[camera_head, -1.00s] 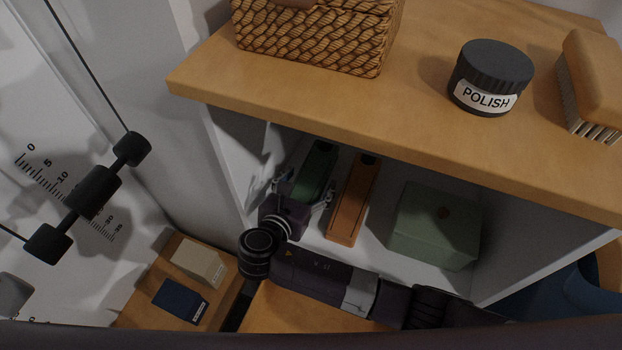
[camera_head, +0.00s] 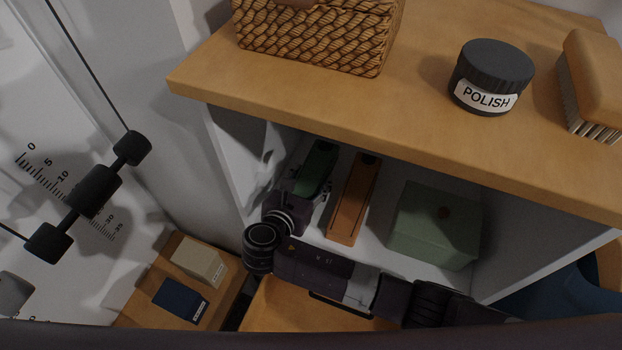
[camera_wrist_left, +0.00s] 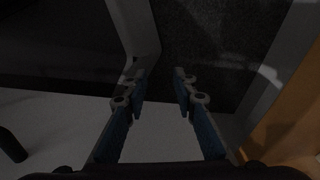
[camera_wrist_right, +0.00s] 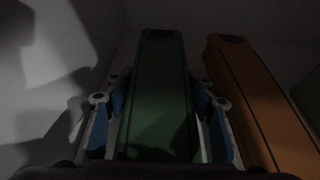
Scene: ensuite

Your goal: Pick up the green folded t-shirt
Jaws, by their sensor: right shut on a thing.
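The green folded item (camera_head: 319,165), long and narrow, lies in the open shelf compartment below the wooden top, at its left side. My right gripper (camera_head: 308,187) reaches into the compartment and is shut on it. In the right wrist view the green item (camera_wrist_right: 160,95) stands between the two fingers of the gripper (camera_wrist_right: 160,118), one finger along each side. My left gripper (camera_wrist_left: 158,85) shows only in the left wrist view; its fingers are apart with nothing between them.
An orange item (camera_head: 352,200) of similar shape lies just right of the green one. A green box (camera_head: 435,225) stands farther right. The wooden top (camera_head: 300,105) overhangs the compartment and carries a woven basket (camera_head: 315,40), a polish jar (camera_head: 490,75) and a brush (camera_head: 592,80).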

